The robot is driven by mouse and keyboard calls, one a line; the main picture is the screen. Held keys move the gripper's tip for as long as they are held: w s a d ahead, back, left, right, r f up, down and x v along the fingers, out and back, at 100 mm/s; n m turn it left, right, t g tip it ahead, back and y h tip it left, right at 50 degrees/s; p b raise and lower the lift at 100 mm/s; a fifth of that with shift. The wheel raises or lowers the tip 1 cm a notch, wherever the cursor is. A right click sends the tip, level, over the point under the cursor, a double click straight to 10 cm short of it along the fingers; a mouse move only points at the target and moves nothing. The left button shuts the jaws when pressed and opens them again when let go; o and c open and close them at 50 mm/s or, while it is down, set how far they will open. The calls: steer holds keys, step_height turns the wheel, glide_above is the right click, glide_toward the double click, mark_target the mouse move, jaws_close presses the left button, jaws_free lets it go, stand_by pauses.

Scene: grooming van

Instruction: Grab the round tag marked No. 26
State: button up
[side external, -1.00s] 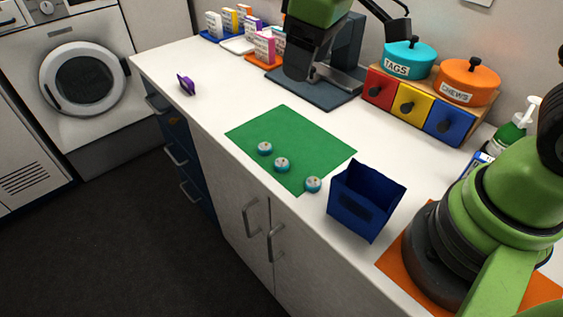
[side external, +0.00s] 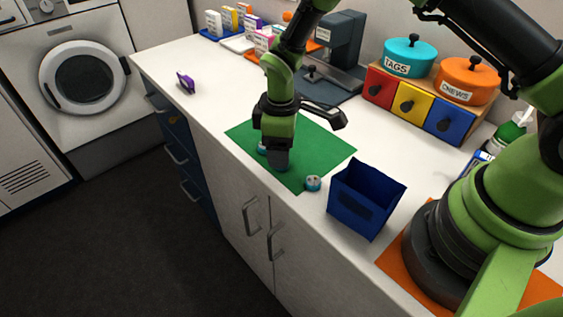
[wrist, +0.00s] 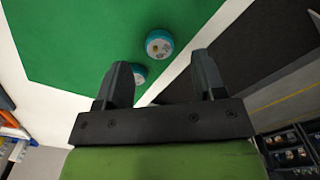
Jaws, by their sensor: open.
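Several small round teal-rimmed tags lie on and at the edge of the green mat (side external: 320,150). One tag (side external: 262,147) is partly hidden beside my gripper (side external: 278,162). Another tag (side external: 313,183) lies clear at the mat's near corner. The middle one is hidden behind my gripper in the side view. In the wrist view my gripper (wrist: 160,70) is open and empty. There, one tag (wrist: 159,43) shows beyond the gap between the fingers, and another tag (wrist: 139,72) is partly covered by the left finger. I cannot read the numbers.
A blue open bin (side external: 362,205) stands right of the mat. Drawers with a teal pot (side external: 410,57) and an orange pot (side external: 466,80) stand behind. A purple item (side external: 186,82) lies at the left. The counter's front edge is close to the tags.

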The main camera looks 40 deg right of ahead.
step_height(320, 180, down, 3)
steer(key=shift+d+f, duration=0.1)
steer(key=shift+f, duration=0.05)
steer(key=shift+c, duration=0.4)
steer(key=c, duration=0.9)
